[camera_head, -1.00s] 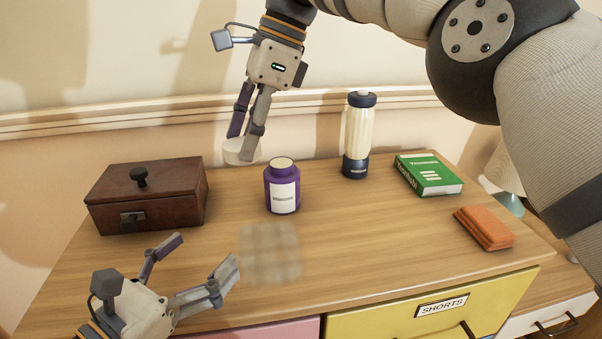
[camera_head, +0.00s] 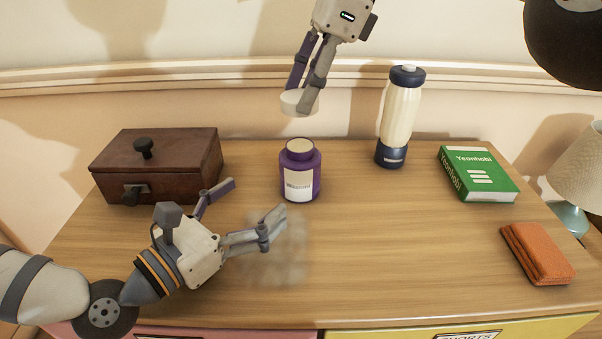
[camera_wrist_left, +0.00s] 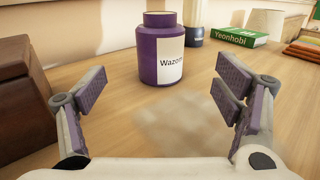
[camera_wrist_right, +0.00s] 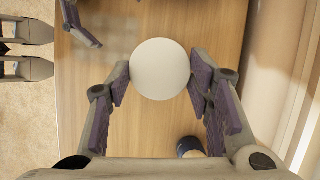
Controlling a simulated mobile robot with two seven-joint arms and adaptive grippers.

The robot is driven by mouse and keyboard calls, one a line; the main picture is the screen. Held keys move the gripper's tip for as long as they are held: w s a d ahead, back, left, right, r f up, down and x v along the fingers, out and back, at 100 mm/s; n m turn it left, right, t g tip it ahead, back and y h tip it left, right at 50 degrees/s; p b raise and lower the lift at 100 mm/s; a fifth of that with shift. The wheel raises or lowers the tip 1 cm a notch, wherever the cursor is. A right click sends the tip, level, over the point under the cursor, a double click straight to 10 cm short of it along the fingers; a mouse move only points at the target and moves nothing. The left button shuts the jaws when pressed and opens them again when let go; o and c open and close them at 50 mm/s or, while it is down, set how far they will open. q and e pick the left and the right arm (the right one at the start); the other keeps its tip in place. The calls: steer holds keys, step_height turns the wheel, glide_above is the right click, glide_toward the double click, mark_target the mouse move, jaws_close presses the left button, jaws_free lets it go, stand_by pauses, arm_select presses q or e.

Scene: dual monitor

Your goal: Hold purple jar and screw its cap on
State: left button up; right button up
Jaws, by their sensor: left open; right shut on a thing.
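The purple jar (camera_head: 300,172) stands upright and uncapped on the dresser top, its white label facing me. It also shows ahead in the left wrist view (camera_wrist_left: 160,52). My right gripper (camera_head: 306,96) is shut on the white round cap (camera_head: 296,103), holding it in the air above the jar, apart from it. The right wrist view shows the cap (camera_wrist_right: 160,69) between the fingers. My left gripper (camera_head: 257,209) is open and empty, low over the dresser, in front and to the left of the jar. In the left wrist view the jar lies beyond its spread fingers.
A brown wooden box (camera_head: 157,165) stands left of the jar, close to my left gripper. A cream and blue bottle (camera_head: 400,115), a green book (camera_head: 478,174) and an orange wallet (camera_head: 537,253) are on the right.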

arm_select(q)
steer(key=x, duration=1.2)
steer(key=shift+c, duration=0.3)
steer(key=c, duration=1.7)
steer(key=shift+c, duration=0.2)
arm_select(e)
glide_above(300, 145)
steer(key=d, duration=0.1)
steer(key=shift+w+f, duration=0.1)
steer(key=shift+f, duration=2.4)
steer(key=shift+f, duration=0.9)
steer(key=shift+f, duration=0.55)
